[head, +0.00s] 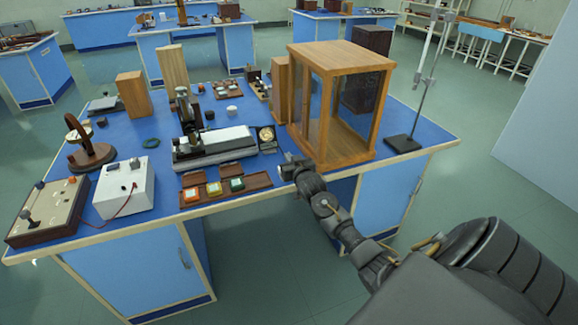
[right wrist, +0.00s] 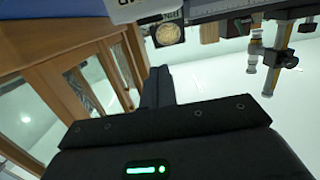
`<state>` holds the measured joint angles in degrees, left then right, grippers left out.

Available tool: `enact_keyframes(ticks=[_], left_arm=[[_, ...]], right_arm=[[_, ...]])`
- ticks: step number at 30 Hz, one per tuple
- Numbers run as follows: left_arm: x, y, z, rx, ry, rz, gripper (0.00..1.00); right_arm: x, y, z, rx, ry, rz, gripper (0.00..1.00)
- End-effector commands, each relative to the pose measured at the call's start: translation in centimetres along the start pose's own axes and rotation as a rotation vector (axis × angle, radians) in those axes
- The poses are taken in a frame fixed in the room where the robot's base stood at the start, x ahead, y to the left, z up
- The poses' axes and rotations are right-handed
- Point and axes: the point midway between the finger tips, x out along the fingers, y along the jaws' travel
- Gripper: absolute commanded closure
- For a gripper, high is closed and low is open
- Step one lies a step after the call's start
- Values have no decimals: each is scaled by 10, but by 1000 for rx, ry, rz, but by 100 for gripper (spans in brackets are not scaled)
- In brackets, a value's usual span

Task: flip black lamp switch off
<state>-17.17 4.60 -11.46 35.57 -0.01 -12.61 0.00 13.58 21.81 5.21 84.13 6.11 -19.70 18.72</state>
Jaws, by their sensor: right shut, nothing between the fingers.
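I cannot pick out a black lamp switch for certain. A white box (head: 125,187) with small knobs and a red lead stands at the left front of the blue bench. Left of it, a beige-topped control box (head: 45,212) carries a dark upright knob or lever (head: 28,218). My right gripper (head: 288,168) is at the bench's front edge, in front of the wooden glazed cabinet and right of the coloured blocks. It is shut and empty; its dark fingers (right wrist: 157,88) show in the right wrist view. My left gripper is not in view.
The wooden glazed cabinet (head: 338,145) stands right of centre; it also shows in the right wrist view (right wrist: 60,70). A tray (head: 258,181) holds orange, yellow and green blocks. A round dial (head: 267,137), an instrument (head: 214,147) and a stand (head: 404,143) are nearby.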

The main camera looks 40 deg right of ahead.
Motion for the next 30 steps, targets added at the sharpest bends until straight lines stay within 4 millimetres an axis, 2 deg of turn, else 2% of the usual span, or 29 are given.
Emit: enact_keyframes(ticks=[1, 3, 9, 22, 27, 30], left_arm=[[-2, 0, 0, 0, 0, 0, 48], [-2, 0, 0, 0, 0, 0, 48], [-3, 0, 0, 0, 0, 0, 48], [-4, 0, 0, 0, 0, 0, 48], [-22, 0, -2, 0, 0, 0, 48], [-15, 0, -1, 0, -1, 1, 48]], right_arm=[[0, 0, 13, -1, -11, 0, 100], [2, -1, 22, -1, -10, -1, 100], [5, -1, 36, -1, -8, -2, 100], [5, -1, 37, -1, -10, -1, 100], [7, 0, 35, 0, -65, 1, 100], [7, 0, 41, -1, -65, 0, 100]])
